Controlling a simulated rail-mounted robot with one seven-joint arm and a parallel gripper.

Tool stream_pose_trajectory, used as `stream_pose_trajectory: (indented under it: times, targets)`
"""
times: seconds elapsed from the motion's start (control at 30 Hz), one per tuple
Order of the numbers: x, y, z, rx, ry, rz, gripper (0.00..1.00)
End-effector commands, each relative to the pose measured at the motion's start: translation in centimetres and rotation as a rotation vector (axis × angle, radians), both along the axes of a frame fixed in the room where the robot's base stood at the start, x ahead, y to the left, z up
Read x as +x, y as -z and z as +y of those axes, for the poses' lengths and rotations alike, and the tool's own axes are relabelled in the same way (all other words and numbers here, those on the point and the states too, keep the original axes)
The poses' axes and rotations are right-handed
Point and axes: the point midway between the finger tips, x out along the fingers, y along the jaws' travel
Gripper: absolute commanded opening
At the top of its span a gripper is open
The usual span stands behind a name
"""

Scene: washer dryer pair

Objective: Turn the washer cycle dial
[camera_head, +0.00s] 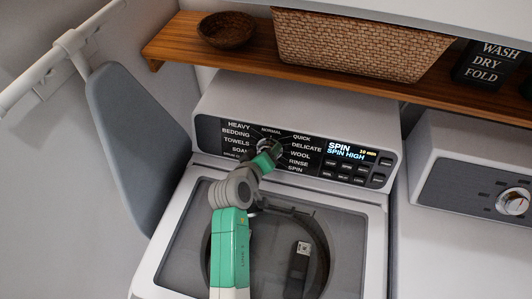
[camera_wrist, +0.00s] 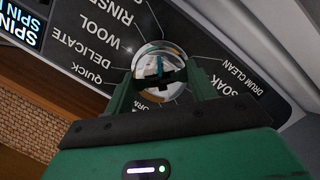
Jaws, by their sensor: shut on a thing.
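The washer (camera_head: 183,199) stands in the middle of the head view, with a black control panel along its raised back. Its cycle dial (camera_wrist: 159,62) is a round chrome knob, ringed by labels such as QUICK, DELICATE, WOOL and SOAK. My gripper (camera_wrist: 160,82) is at the dial, with one green finger on each side of it, shut on it. In the head view my gripper (camera_head: 268,152) covers much of the dial. The washer display (camera_head: 352,151) reads SPIN and SPIN HIGH. The dial's pointer mark is not clear to me.
A wooden shelf (camera_head: 178,44) above holds a dark bowl (camera_head: 227,30), a wicker basket (camera_head: 360,45) and a dark sign (camera_head: 492,62). A grey ironing board (camera_head: 130,140) leans at the left. A dryer (camera_head: 455,150) with its own knob (camera_head: 514,202) stands at the right.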

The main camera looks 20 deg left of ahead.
Motion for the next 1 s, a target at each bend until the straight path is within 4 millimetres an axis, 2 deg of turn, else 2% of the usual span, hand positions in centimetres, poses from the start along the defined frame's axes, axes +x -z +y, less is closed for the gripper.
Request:
stream_pose_trajectory:
  times: [0.33,0.87,0.9,0.97,1.0]
  targets:
    - [0.03,-0.06,-0.07,0.109,0.029,0.015,0.33]
    - [0.02,-0.03,-0.05,0.125,0.033,0.018,0.33]
    - [0.02,-0.03,-0.05,0.125,0.033,0.018,0.63]
    - [0.02,-0.03,-0.05,0.124,0.033,0.018,0.75]
    - [0.02,-0.03,-0.05,0.124,0.033,0.018,0.77]
